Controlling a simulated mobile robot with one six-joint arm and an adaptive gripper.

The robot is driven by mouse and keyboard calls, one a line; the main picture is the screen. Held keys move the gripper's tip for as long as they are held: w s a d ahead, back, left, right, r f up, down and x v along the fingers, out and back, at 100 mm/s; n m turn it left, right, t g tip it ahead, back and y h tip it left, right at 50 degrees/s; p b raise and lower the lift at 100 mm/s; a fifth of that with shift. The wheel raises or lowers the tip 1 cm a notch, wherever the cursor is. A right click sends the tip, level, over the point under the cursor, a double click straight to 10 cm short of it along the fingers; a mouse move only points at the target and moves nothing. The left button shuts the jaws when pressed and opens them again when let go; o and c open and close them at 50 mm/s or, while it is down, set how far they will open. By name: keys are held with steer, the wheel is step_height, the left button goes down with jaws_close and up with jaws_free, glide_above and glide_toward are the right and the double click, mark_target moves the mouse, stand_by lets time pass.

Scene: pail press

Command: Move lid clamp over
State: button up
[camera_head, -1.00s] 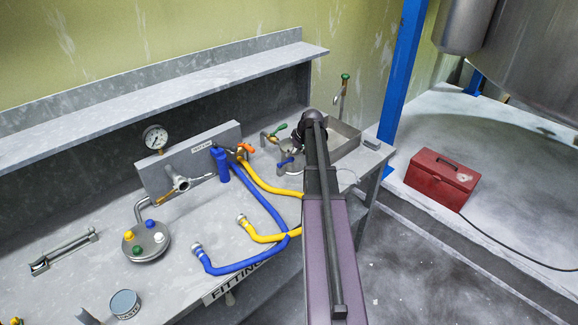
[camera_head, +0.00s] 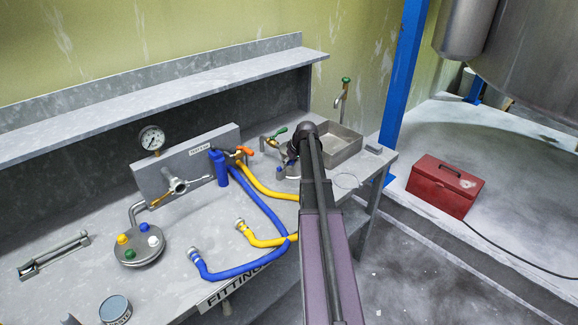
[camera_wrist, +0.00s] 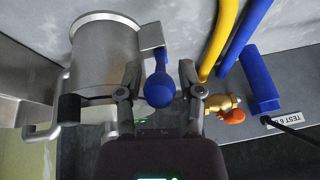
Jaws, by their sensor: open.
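In the wrist view a grey metal pail (camera_wrist: 104,52) lies at the upper left of the picture. A lever with a blue knob (camera_wrist: 160,88), apparently the lid clamp, is at its right side. My gripper (camera_wrist: 158,76) is open, one finger on each side of the blue knob. I cannot tell whether either finger touches it. In the head view my arm covers most of the pail, and only a little of it (camera_head: 291,172) shows at the left of the arm. My fingers are hidden there.
Yellow (camera_head: 262,180) and blue (camera_head: 252,200) hoses cross the bench left of my arm. A grey test block (camera_head: 190,163) with a gauge (camera_head: 151,138) stands behind them. A sink (camera_head: 343,147) is right of my arm. A red toolbox (camera_head: 445,185) sits farther right.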

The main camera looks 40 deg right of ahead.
jaws_close()
steer(key=shift+a+f, duration=0.15)
steer(key=shift+a, duration=0.05)
stand_by(0.3)
